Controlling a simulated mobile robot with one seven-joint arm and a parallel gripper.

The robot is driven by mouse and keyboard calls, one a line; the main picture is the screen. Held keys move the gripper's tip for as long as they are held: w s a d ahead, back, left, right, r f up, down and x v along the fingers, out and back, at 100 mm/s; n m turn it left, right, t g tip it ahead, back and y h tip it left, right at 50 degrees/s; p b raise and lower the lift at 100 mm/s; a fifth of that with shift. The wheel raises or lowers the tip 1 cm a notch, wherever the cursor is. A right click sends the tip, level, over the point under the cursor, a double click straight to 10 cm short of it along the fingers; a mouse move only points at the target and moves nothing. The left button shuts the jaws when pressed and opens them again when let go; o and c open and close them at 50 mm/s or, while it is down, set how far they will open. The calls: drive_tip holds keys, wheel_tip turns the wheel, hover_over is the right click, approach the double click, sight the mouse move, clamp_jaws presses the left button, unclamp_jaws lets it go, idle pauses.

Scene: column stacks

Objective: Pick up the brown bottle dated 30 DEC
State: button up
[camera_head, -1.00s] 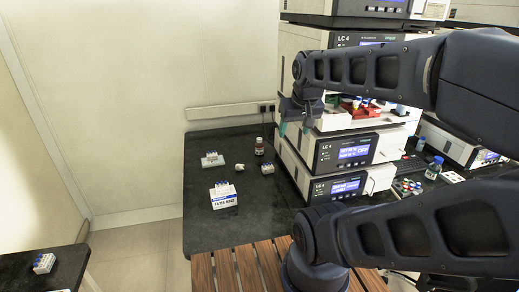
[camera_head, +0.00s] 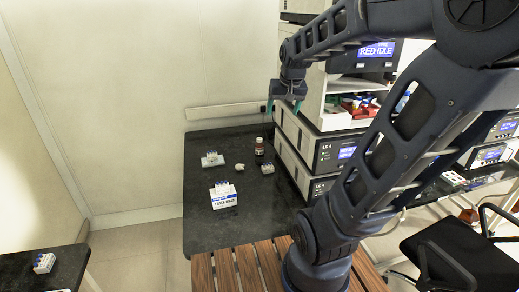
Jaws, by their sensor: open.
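A small brown bottle (camera_head: 259,149) with a pale label stands upright near the back of the dark bench, left of the instrument stack. The date on its label is too small to read. My gripper (camera_head: 283,106) is raised above and to the right of the bottle, in front of the instrument stack. Its teal-tipped fingers are apart, pointing down, with nothing seen between them. The gripper is clear of the bottle in the picture.
On the dark bench (camera_head: 206,160) are a white box with blue caps (camera_head: 223,196), a small vial rack (camera_head: 211,159), another rack (camera_head: 267,168) beside the bottle, and a small white item (camera_head: 239,167). Instruments (camera_head: 327,150) stand at right; a black chair (camera_head: 450,255) is front right.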

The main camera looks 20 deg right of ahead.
drive_tip(key=w+f+m, duration=0.1)
drive_tip(key=w+f, duration=0.2)
drive_tip(key=w, duration=0.9)
drive_tip(key=m+h, duration=0.2)
drive_tip(key=m, duration=0.1)
hover_over(259, 142)
drive_tip(key=s, duration=0.3)
wheel_tip(259, 142, down, 28)
drive_tip(key=shift+a+x, duration=0.2)
drive_tip(key=shift+x, duration=1.7)
drive_tip(key=shift+a+x, duration=0.15)
drive_tip(key=shift+x, duration=1.8)
drive_tip(key=shift+a+x, duration=0.2)
drive_tip(key=shift+x, duration=1.7)
drive_tip(key=shift+w, duration=0.1)
drive_tip(key=c, duration=1.2)
drive_tip(key=shift+o, duration=0.2)
drive_tip(key=shift+r, duration=0.15)
